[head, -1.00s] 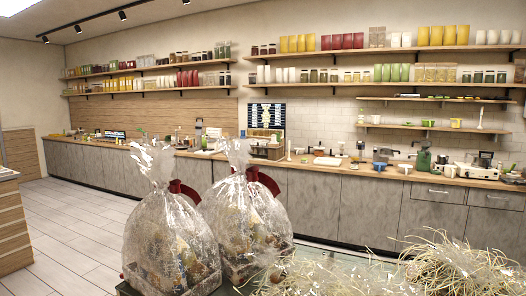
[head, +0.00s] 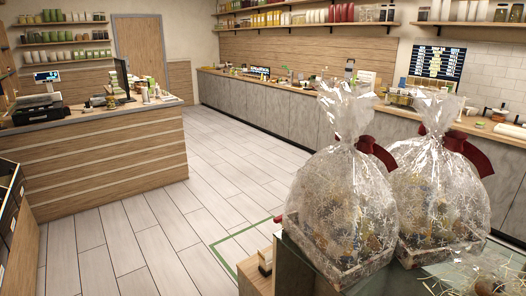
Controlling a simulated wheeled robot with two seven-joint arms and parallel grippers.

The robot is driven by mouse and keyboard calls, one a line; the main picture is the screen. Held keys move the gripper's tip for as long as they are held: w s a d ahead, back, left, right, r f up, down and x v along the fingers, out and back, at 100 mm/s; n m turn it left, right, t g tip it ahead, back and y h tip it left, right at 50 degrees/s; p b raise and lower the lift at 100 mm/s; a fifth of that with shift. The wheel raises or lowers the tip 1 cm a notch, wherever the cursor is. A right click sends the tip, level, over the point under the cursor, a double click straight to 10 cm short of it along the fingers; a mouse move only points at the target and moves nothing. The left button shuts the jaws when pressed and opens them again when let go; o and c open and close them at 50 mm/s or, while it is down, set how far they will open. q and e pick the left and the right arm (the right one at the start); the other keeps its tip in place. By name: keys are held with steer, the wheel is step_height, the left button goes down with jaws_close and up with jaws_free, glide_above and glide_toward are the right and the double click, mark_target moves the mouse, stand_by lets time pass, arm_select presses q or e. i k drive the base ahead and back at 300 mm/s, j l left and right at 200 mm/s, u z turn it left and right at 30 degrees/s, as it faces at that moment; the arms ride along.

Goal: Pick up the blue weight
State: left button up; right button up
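I cannot make out a blue weight in the head view. Many small items stand on the long back counter (head: 290,84) and on the wooden checkout counter (head: 110,165), too small to tell apart. Neither of my grippers is in the frame, so I cannot see what they hold.
Two clear-wrapped hampers with red bows, a left one (head: 335,205) and a right one (head: 440,200), stand on a table at the lower right. A scale (head: 46,80) with a lit display and a monitor (head: 122,78) stand on the checkout counter. The tiled floor (head: 185,215) between the counters is clear.

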mark_target(402, 84)
steer(key=i+j+u, duration=0.35)
steer(key=i, duration=0.15)
steer(key=i+j+u, duration=0.15)
steer(key=i+u, duration=0.6)
steer(key=i, duration=0.3)
steer(key=i+j+z, duration=0.15)
steer(key=i, duration=1.55)
steer(key=i+l+z, duration=0.15)
steer(key=i+z, duration=0.3)
steer(key=i+j+z, duration=0.1)
steer(key=i+z, duration=0.35)
steer(key=i, duration=0.2)
steer(key=i+j+z, duration=0.25)
steer(key=i+z, duration=0.2)
steer(key=i+l+z, duration=0.25)
steer(key=i+z, duration=0.7)
steer(key=i, duration=0.15)
steer(key=i+j+z, duration=0.2)
steer(key=i+z, duration=0.4)
steer(key=i, duration=0.8)
steer(key=i+j, duration=0.15)
steer(key=i, duration=0.7)
steer(key=i+j+z, duration=0.1)
steer(key=i+z, duration=0.15)
steer(key=i, duration=0.25)
steer(key=i+j+z, duration=0.2)
steer(key=i, duration=0.3)
